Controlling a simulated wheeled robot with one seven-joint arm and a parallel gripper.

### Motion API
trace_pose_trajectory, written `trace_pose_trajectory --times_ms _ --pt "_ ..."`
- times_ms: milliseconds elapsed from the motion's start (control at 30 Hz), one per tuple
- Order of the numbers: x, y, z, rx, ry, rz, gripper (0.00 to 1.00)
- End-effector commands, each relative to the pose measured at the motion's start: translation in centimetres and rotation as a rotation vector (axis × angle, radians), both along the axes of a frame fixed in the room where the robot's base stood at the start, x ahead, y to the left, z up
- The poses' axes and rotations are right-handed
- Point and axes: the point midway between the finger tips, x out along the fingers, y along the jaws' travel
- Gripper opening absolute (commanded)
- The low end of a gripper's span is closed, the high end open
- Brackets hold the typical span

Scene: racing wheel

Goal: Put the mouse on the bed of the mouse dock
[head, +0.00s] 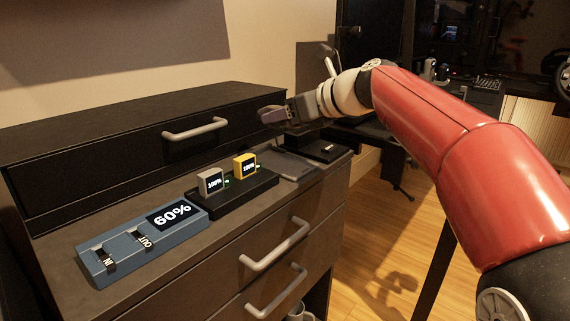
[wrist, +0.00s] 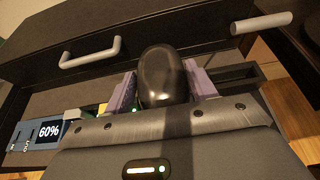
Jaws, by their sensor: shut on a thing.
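My gripper (head: 272,115) is above the right part of the cabinet top, in front of the raised drawer unit. In the wrist view the mouse (wrist: 162,75), dark, glossy and rounded, is between the two purple fingers, and my gripper is shut on it. In the head view the mouse is hard to make out against the fingers. A low black box with a small white mark, which looks like the mouse dock (head: 321,149), stands at the right end of the cabinet top, below and to the right of my gripper. Its bed is not clearly visible.
A flat grey piece (head: 289,166) lies left of the black box. A black charger (head: 237,198) with a grey and a yellow block, and a blue 60% panel (head: 145,240), stand further left. The drawer unit (head: 130,135) with its handle is behind.

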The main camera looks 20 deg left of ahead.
Motion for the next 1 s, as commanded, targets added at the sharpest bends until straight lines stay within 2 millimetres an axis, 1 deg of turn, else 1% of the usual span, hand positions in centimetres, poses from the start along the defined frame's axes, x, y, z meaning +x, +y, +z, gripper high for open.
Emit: trace_pose_trajectory --times_ms 33,100,367,500,600,967,1000 --pt "-0.1 0.0 -1.6 0.001 0.001 0.001 0.28" --pt "0.0 0.0 -2.7 0.001 0.0 0.0 0.28" --pt "0.0 0.0 -4.5 0.001 0.0 0.001 0.28" --pt "0.0 0.0 -6.8 0.002 0.002 0.0 0.28" --pt "0.0 0.0 -8.1 0.0 0.0 0.001 0.28" --pt "0.0 0.0 -8.3 0.001 -0.002 0.0 0.28" --pt "0.0 0.0 -8.3 0.001 -0.002 0.0 0.59"
